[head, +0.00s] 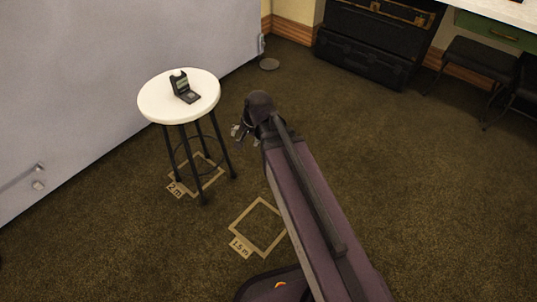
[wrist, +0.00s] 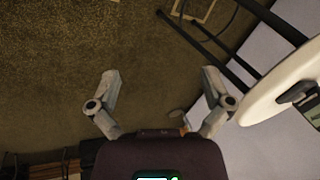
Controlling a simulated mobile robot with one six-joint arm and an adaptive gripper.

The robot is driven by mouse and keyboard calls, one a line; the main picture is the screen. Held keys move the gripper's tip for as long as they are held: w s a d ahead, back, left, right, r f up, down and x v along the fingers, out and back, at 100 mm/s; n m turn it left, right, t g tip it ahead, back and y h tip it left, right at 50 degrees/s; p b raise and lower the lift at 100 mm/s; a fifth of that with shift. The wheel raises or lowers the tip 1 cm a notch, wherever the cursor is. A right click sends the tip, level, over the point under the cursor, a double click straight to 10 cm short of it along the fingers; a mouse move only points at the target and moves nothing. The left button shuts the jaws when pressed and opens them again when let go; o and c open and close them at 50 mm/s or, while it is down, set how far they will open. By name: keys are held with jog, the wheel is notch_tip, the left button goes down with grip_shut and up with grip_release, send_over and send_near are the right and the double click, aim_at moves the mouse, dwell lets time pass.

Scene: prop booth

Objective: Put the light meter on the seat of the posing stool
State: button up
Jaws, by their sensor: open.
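The light meter (head: 183,88) is a small dark device with a pale dome on top. It sits on the round white seat (head: 160,108) of the posing stool, which has black legs (head: 204,173). In the wrist view the meter (wrist: 312,104) is cut off by the right edge, on the white seat (wrist: 262,98). My gripper (head: 243,132) is to the right of the stool, apart from it and from the meter. In the wrist view my gripper (wrist: 161,88) has its fingers spread wide with only carpet between them.
Taped floor squares marked "2 m" (head: 176,190) and "1.5 m" (head: 240,246) lie under and in front of the stool. A grey backdrop (head: 90,70) stands behind left. Black cases (head: 365,60) and a dark bench (head: 478,62) are at the back right. The carpet between is clear.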

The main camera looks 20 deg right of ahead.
jog(key=s+d+f+n+g+h, duration=0.1)
jog(key=s+d+n+g+h, duration=0.1)
jog(key=s+d+n, duration=0.4)
jog(key=shift+s+n+g, duration=0.4)
jog(key=shift+s, duration=0.7)
